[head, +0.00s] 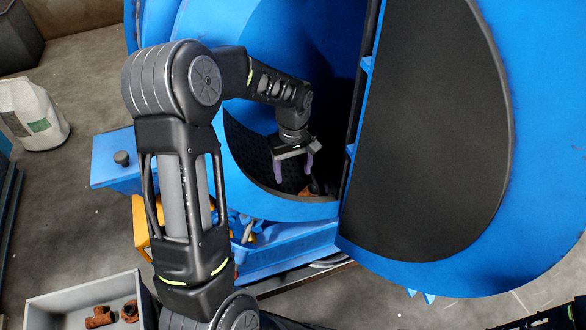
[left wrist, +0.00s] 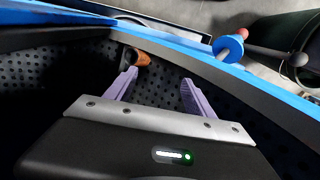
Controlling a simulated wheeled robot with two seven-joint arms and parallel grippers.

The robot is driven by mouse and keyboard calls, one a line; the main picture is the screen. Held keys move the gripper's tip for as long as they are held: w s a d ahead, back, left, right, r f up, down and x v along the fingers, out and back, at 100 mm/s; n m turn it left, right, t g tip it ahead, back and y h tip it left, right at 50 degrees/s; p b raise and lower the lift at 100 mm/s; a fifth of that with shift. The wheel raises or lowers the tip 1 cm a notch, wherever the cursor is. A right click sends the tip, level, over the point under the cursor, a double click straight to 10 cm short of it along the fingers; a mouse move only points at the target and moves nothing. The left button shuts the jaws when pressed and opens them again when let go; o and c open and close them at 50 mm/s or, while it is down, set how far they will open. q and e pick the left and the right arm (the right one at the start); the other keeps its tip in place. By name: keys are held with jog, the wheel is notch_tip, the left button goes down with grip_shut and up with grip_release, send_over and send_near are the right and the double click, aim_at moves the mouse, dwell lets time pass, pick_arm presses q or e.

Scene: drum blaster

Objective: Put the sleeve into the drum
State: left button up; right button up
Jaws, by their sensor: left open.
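The blue drum (head: 285,208) stands open, with a black perforated lining inside. A rust-brown piece (head: 305,191), which looks like the sleeve, lies inside the drum near its front lip. In the left wrist view, it shows as a short brown cylinder (left wrist: 141,58) with a dark end, on the perforated lining. My left gripper (head: 293,169) reaches into the drum opening and points down, its purple fingers (left wrist: 158,77) apart with nothing between them. The brown piece lies just beyond the left fingertip, apart from the grip. My right gripper does not show.
A grey crate (head: 67,308) with rusty fittings (head: 100,317) stands at lower left. The drum's big door (head: 430,130), blue with a black pad, hangs open at right. A white sack (head: 33,115) stands on the floor at left. The drum rim runs close to my left gripper.

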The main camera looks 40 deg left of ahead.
pick_arm(q)
notch_tip(320, 180, up, 8)
jog(key=p, duration=0.1)
jog(key=shift+p, duration=0.3)
jog(key=shift+d+f, duration=0.1)
jog(key=s+d+r, duration=0.1)
jog(key=s+d, duration=0.6)
jog(key=d, duration=0.3)
jog(key=s+d+r, duration=0.2)
jog(key=s+d, duration=0.5)
jog(key=d, duration=0.4)
jog(key=shift+s, duration=0.4)
jog(key=shift+d+f, duration=0.1)
